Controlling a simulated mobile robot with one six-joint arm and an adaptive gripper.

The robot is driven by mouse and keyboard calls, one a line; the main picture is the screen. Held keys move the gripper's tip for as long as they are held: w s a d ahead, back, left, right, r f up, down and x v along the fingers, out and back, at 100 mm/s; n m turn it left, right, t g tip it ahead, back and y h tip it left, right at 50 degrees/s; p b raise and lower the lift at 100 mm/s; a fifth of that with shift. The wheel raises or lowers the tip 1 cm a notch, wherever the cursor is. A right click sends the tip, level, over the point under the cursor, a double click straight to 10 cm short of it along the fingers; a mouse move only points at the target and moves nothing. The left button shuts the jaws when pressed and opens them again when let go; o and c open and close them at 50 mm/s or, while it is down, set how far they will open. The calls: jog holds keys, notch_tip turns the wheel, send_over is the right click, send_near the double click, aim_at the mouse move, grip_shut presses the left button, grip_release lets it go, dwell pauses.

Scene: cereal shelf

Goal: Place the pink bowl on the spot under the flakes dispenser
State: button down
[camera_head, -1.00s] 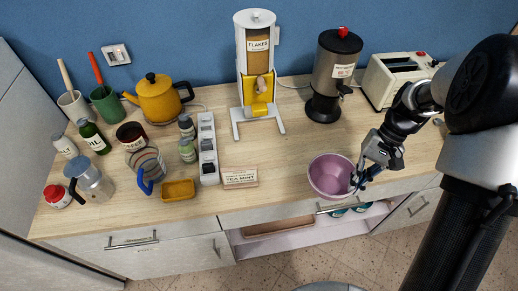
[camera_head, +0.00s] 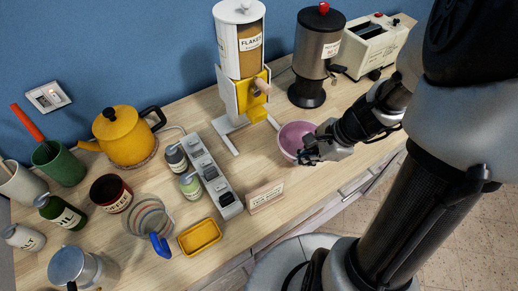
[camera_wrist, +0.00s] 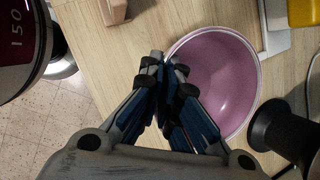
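The pink bowl (camera_head: 292,139) is on or just above the counter, to the right of the flakes dispenser's foot. My gripper (camera_head: 308,156) is at the bowl's front right side. In the wrist view, my gripper's fingers (camera_wrist: 165,68) are closed together over the bowl's rim, and the bowl (camera_wrist: 225,80) is upright. The flakes dispenser (camera_head: 241,45) has a white frame, a yellow lower part and a forked white foot (camera_head: 229,135). The spot under its spout is bare. In the wrist view, the foot (camera_wrist: 273,40) lies just beyond the bowl.
A dark dispenser with a red knob (camera_head: 318,50) stands behind the bowl; its black base (camera_wrist: 280,125) is close to the bowl in the wrist view. A small sign (camera_head: 265,196) and a grey rack (camera_head: 212,175) stand left of the bowl. A toaster (camera_head: 368,45) is back right.

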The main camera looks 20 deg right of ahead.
jog(key=shift+w+a+f+b, duration=0.6)
jog(key=shift+w+a, duration=0.65)
jog(key=shift+a, duration=0.35)
jog(key=shift+w+a+f+b, duration=0.5)
jog(key=shift+w+a, duration=0.7)
jog(key=shift+a, duration=0.45)
jog(key=shift+w+a+f+b, duration=0.5)
jog(key=shift+w+a+f, duration=0.15)
jog(key=shift+w+a, duration=0.8)
jog(key=shift+s+a, duration=0.15)
jog(key=shift+s, duration=0.05)
jog(key=shift+f, duration=0.15)
jog(key=c, duration=1.8)
grip_release()
